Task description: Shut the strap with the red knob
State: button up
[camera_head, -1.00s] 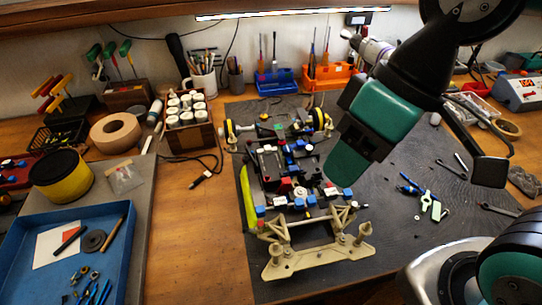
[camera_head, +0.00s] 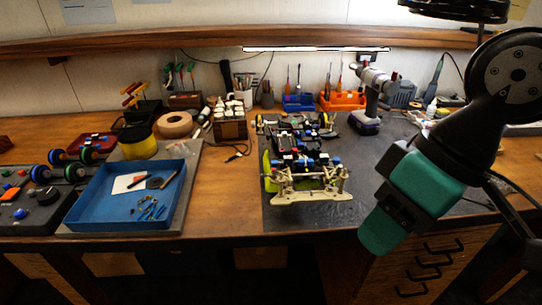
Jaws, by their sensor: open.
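The racecar chassis (camera_head: 300,165) sits on the dark mat, its cream suspension end (camera_head: 307,188) toward me. Small red, blue and white parts crowd its middle. A small red piece (camera_head: 288,157) shows among them, but I cannot tell whether it is the red knob. The strap is too small to make out, and so is whether it is open or shut. My gripper (camera_head: 385,224), teal and black, hangs in front of the bench, to the right of the car and nearer to me. It is open, apart from the car, with nothing seen in it.
A blue tray (camera_head: 85,222) with small parts lies at the left. A drill (camera_head: 367,115) stands right of the car. Bare wood (camera_head: 222,195) lies between tray and mat.

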aim_at(269, 137)
jog(key=k, duration=0.1)
jog(key=u, duration=1.65)
jog(key=i, duration=1.35)
jog(key=z, duration=2.75)
jog(key=k, duration=0.4)
jog(key=u, duration=0.85)
jog(key=i, duration=0.3)
jog(key=z, duration=0.35)
